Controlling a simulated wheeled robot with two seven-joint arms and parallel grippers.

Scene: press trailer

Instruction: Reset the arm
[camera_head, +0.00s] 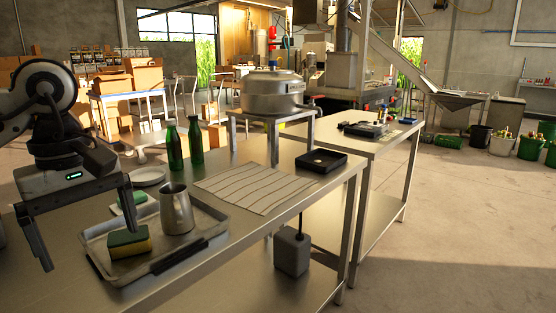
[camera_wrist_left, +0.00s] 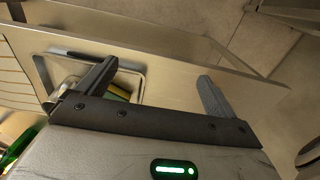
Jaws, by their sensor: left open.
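My left gripper (camera_head: 88,222) is open, its two fingers spread wide with nothing between them. It is over the left part of the steel table (camera_head: 225,265), left of a metal tray (camera_head: 165,270). In the left wrist view the gripper (camera_wrist_left: 158,92) also shows open, above the table edge, with part of the tray and a sponge beyond one finger. The rest of my left arm rises at the left edge of the head view. My right gripper is in neither view.
Behind are green bottles (camera_head: 195,142), a plate (camera_head: 148,177), a striped cloth (camera_head: 256,188), a black tray (camera_head: 321,161) and a large pot (camera_head: 272,94) on a stand.

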